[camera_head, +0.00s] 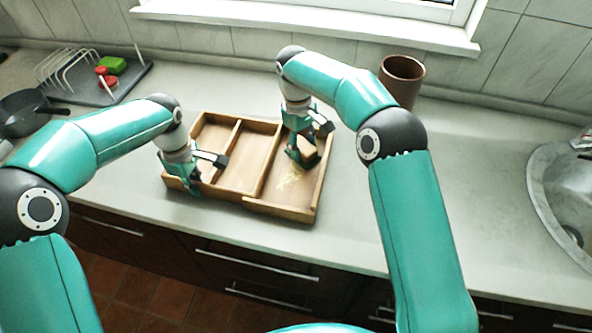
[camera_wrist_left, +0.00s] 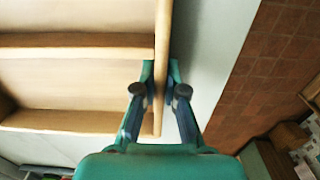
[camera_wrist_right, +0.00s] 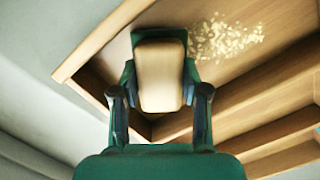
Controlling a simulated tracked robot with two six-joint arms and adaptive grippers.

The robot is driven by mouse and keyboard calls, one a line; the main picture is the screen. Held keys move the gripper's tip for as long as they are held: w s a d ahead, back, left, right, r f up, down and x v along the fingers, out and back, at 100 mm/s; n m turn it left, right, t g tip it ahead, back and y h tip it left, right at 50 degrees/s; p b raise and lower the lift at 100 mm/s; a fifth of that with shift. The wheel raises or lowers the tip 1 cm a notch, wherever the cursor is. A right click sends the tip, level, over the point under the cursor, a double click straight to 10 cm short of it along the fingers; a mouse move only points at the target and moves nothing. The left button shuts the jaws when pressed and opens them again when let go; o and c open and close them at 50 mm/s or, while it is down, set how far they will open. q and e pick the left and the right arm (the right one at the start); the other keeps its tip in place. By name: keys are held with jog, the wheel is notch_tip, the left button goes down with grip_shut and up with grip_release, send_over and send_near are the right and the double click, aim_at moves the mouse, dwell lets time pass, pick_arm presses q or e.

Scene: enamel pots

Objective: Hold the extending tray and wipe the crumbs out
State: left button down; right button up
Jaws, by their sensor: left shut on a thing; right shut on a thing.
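The wooden extending tray (camera_head: 248,202) lies on the grey counter, split by dividers into compartments. My left gripper (camera_head: 190,187) is shut on the tray's front wall near its left corner; in the left wrist view the wall (camera_wrist_left: 163,45) runs between the fingers. My right gripper (camera_head: 303,155) is inside the right compartment, shut on a tan block with a dark green underside, a brush or sponge (camera_wrist_right: 160,75). Pale crumbs (camera_wrist_right: 228,38) lie in a patch on the floor of that compartment, beside the block; they also show in the head view (camera_head: 291,179).
A brown pot (camera_head: 402,80) stands on the counter behind my right arm. A dish rack (camera_head: 78,68) with a green sponge (camera_head: 112,66) and red items is at the back left, near a dark pan (camera_head: 30,113). A metal sink (camera_head: 563,195) is at the right. Counter right of the tray is clear.

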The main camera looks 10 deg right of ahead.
aim_at(293, 192)
jog(key=shift+w+d, duration=0.1)
jog(key=shift+w, duration=0.05)
